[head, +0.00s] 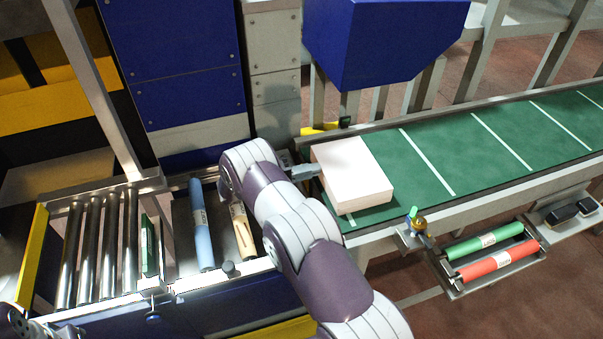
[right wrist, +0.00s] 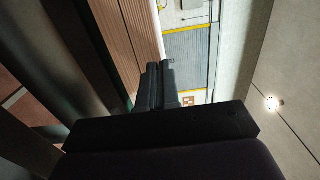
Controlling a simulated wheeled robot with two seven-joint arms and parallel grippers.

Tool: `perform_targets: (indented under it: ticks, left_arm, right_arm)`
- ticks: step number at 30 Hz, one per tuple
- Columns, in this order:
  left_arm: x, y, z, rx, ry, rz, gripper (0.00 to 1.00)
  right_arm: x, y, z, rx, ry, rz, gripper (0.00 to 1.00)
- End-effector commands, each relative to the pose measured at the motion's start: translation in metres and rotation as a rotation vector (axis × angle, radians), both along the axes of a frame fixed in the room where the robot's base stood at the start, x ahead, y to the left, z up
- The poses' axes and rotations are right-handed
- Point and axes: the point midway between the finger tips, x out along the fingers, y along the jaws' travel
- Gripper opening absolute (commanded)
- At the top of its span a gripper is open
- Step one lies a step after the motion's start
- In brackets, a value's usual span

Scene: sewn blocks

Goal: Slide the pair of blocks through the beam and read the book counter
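A thick pale block stack (head: 352,172) lies flat at the left end of the green belt (head: 480,150); I cannot tell its separate blocks apart. My right gripper (head: 308,171) is at the stack's left side, its fingertips at or very near it. In the right wrist view the two fingers (right wrist: 157,85) lie close together with nothing visible between them, beside a brown ribbed surface (right wrist: 125,35). A small dark box with green (head: 345,121) sits on the far rail. A brass-coloured fitting with a green top (head: 418,224) is on the near rail. No counter reading is legible. My left gripper is out of view.
The belt right of the stack is clear, with white cross lines. A tray (head: 455,291) holds a green roll (head: 485,242) and a red roll (head: 498,262). Metal rollers (head: 95,245) and a blue roll (head: 201,225) are at left. A blue housing (head: 385,40) overhangs behind the belt.

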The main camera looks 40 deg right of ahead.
Motion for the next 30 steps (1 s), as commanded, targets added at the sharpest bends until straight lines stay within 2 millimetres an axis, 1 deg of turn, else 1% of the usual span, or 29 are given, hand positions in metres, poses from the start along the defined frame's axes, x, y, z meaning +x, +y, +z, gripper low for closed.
perform_targets:
  ticks: [1, 3, 11, 15, 17, 21, 24, 27, 30]
  left_arm:
    - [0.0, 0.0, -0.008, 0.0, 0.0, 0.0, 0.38]
    - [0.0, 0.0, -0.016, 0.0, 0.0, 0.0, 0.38]
    - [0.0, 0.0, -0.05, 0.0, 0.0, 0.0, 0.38]
    - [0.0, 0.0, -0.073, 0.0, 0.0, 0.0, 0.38]
    - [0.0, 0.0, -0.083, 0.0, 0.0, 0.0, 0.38]
    - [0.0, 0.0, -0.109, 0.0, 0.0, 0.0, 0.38]
    - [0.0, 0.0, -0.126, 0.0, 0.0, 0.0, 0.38]
    - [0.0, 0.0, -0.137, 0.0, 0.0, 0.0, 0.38]
    - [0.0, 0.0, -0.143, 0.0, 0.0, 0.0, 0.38]
  right_arm:
    - [-0.005, -0.014, -0.004, 0.0, -0.001, -0.007, 0.0]
    - [-0.012, -0.034, -0.005, 0.0, -0.001, -0.008, 0.0]
    - [-0.037, -0.109, -0.008, 0.0, -0.001, -0.009, 0.0]
    - [-0.05, -0.15, -0.009, 0.0, -0.002, -0.008, 0.0]
    - [-0.055, -0.167, -0.009, -0.001, -0.003, -0.009, 0.0]
    - [-0.068, -0.207, -0.011, -0.001, -0.003, -0.009, 0.0]
    - [-0.077, -0.233, -0.01, 0.0, -0.003, -0.008, 0.0]
    - [-0.083, -0.254, -0.007, 0.0, -0.003, -0.007, 0.0]
    - [-0.087, -0.268, -0.004, 0.001, -0.001, -0.005, 0.0]
